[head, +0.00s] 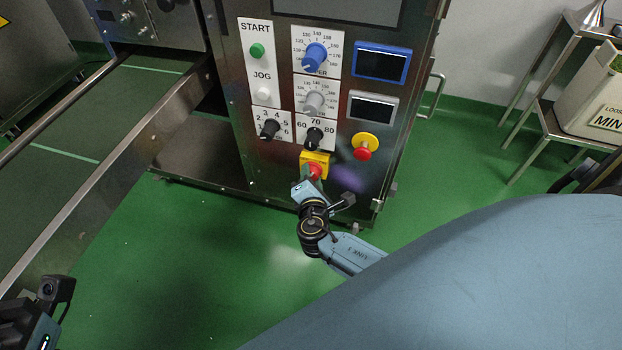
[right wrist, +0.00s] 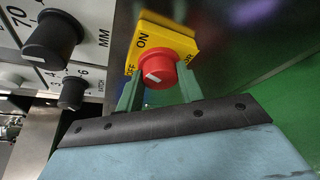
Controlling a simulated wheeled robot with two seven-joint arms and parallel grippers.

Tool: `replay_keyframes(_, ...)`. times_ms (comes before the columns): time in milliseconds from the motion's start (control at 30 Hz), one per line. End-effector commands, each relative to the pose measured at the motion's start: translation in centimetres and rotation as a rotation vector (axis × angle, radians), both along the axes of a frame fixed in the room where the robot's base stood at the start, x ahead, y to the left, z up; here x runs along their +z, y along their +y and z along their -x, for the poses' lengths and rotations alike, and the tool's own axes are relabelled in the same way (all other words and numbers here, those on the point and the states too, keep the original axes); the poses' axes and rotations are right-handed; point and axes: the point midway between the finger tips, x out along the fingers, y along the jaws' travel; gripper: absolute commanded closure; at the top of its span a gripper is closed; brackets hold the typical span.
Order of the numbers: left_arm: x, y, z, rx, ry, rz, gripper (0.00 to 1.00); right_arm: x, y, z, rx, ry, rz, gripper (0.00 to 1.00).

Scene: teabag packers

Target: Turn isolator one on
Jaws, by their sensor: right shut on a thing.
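The isolator is a red knob (right wrist: 162,69) on a yellow plate (right wrist: 170,38) marked ON and OFF, low on the steel machine panel; the plate also shows in the head view (head: 316,157). The white mark on the knob points toward the OFF lettering at its left. My right gripper (head: 312,178) is at the knob from below, and in the right wrist view its two green fingers (right wrist: 160,86) are shut on the knob, one on each side. Part of my left arm shows at the lower left of the head view; its fingers are out of sight.
Above the isolator are black dials (head: 314,138), a blue dial (head: 315,57), a green START button (head: 257,51) and two displays. A red-and-yellow mushroom button (head: 364,147) sits to the upper right. A conveyor (head: 95,140) runs at left. Green floor in front is clear.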

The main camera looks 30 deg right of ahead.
Motion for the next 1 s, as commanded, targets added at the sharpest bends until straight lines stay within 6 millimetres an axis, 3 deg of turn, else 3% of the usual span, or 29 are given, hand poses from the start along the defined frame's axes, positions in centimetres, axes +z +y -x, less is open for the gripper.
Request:
replay_keyframes(500,-0.06,0.11,0.44,-0.001,-0.03,0.009,0.64,-0.3,-0.08,0.13,0.001,-0.251,-0.214,0.86)
replay_keyframes(1000,-0.06,0.1,0.45,-0.001,-0.03,0.009,0.64,-0.32,-0.03,0.13,0.0,-0.3,-0.259,0.86)
